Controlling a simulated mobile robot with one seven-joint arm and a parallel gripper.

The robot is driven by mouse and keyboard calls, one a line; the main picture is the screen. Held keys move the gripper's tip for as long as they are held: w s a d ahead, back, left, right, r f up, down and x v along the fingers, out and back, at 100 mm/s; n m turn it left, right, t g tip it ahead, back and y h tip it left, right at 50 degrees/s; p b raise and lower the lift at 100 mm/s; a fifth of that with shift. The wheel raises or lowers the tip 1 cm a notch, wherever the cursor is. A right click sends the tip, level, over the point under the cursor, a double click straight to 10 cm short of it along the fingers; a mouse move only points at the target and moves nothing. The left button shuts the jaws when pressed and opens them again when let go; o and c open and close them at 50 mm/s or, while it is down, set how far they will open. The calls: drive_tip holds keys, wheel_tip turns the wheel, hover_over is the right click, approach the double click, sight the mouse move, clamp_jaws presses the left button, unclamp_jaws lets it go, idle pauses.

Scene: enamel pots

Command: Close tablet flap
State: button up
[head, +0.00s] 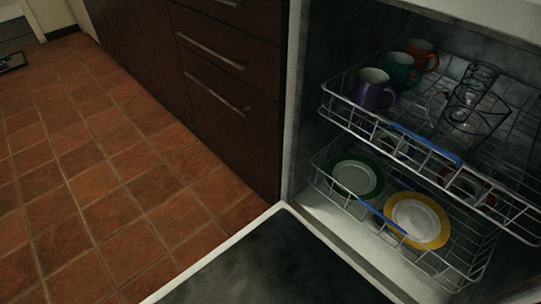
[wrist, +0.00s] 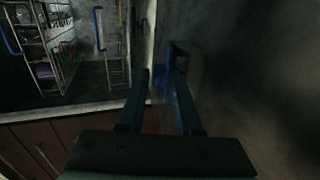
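The dishwasher door (head: 285,265) is folded down, with its dark inner face up. In the wrist view that face (wrist: 265,70) fills the right side. A small dark raised part with a bluish edge (wrist: 186,58) stands on it just beyond my fingertips. It looks like the tablet flap, but the picture is too dark to tell its angle. My gripper (wrist: 161,74) is open, its two fingers apart and close to this part. A small blue patch (wrist: 160,84) shows between the fingers; I cannot tell what it is. My gripper is not in the head view.
The upper rack (head: 400,136) holds purple, teal and orange mugs. The lower rack (head: 330,197) holds plates with green and yellow rims. Dark drawers (head: 222,75) stand left of the dishwasher. The tiled floor (head: 100,170) in front is clear.

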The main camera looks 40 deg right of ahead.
drive_tip(key=shift+o, duration=0.9)
drive_tip(key=shift+a, duration=0.1)
